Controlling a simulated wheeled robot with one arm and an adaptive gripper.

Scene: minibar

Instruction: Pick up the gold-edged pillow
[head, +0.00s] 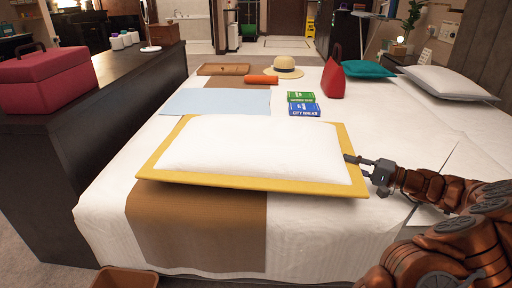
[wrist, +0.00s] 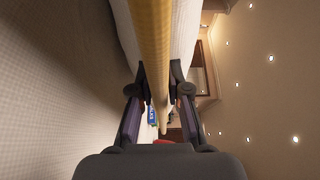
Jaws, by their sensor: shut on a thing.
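The gold-edged pillow (head: 262,149) is white with a wide yellow-gold border and lies nearly flat at the near part of the bed in the head view. My gripper (head: 361,162) reaches in from the right and is shut on the pillow's right edge. In the wrist view the gold border (wrist: 152,50) runs between the two fingers (wrist: 158,95), with white pillow fabric beside it. The pillow's near edge looks slightly above the brown runner. I cannot tell whether its underside touches the bed.
On the bed (head: 105,197) behind the pillow lie a light blue cloth (head: 218,102), green and blue boxes (head: 304,108), a red bag (head: 332,79), a straw hat (head: 286,68) and an orange roll (head: 261,80). A teal pillow (head: 367,69) and a grey-edged pillow (head: 446,83) lie at right.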

